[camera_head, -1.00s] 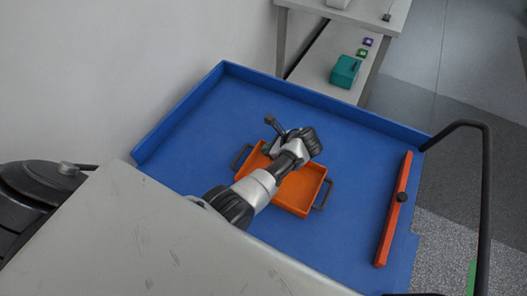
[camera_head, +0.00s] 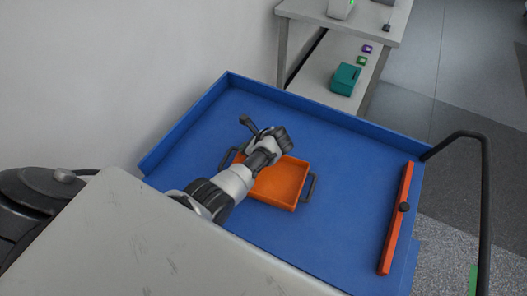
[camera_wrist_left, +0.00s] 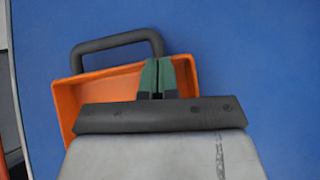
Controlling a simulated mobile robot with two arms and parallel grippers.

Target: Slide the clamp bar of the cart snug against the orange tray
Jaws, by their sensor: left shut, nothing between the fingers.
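The orange tray (camera_head: 283,190) lies on the blue cart bed (camera_head: 345,225), with a dark handle at each end. The orange-red clamp bar (camera_head: 394,228), with a dark knob, lies along the right side of the bed. A wide strip of bare blue bed separates it from the tray. My left arm reaches over the tray's left part in the head view and hides some of it. In the left wrist view my left gripper (camera_wrist_left: 158,66) has its green fingers shut and empty, over the orange tray (camera_wrist_left: 68,100) near its handle. My right gripper is not in view.
The blue bed has raised walls at the left and back. A black cart handle (camera_head: 484,200) rises at the right. A pale surface (camera_head: 130,245) covers the near left. Behind the cart stands a grey table with a teal box (camera_head: 345,79) on its lower shelf.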

